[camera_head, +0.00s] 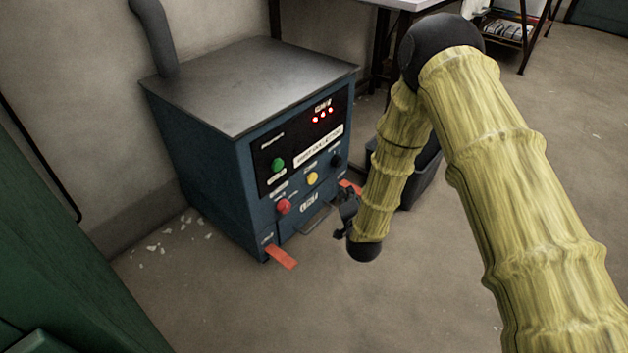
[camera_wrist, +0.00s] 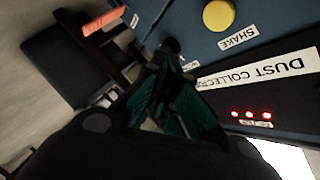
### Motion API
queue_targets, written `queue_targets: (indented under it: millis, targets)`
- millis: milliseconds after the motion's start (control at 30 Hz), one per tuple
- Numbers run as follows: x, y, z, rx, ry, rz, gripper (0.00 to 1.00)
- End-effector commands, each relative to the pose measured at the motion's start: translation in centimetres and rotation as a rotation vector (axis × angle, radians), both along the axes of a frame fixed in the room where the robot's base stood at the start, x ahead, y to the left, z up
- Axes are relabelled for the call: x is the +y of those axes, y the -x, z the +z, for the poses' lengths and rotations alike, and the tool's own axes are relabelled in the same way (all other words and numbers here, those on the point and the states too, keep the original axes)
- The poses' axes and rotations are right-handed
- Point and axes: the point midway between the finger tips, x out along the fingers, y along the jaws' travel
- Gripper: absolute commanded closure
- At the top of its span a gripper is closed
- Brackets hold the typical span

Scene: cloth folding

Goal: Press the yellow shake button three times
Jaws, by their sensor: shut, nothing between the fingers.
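The yellow shake button (camera_head: 312,178) is on the front panel of the blue dust collector (camera_head: 205,160). In the wrist view the yellow button (camera_wrist: 218,15) is at the top, right of my fingertips, above a "SHAKE" label (camera_wrist: 238,38). My gripper (camera_head: 345,203) is in front of the panel, below and right of the button in the head view. In the wrist view my gripper (camera_wrist: 168,68) has its dark fingers together and empty, apart from the button. Three red lights (camera_head: 322,115) glow on the panel and also show in the wrist view (camera_wrist: 250,115).
A green button (camera_head: 278,165), a red button (camera_head: 284,206) and a black knob (camera_head: 337,160) share the panel. A drawer handle (camera_head: 314,219) and orange strips (camera_head: 281,256) are low at the front. A dark bin (camera_head: 420,178) stands right of the collector. Floor in front is open.

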Motion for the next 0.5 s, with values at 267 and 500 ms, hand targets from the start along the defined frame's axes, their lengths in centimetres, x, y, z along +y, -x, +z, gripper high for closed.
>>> queue_targets:
  millis: [267, 500]
  targets:
    - [2.2, -1.5, -0.2, -0.003, 0.000, 0.002, 1.00]
    - [4.4, -3.1, -0.2, -0.001, 0.000, 0.002, 1.00]
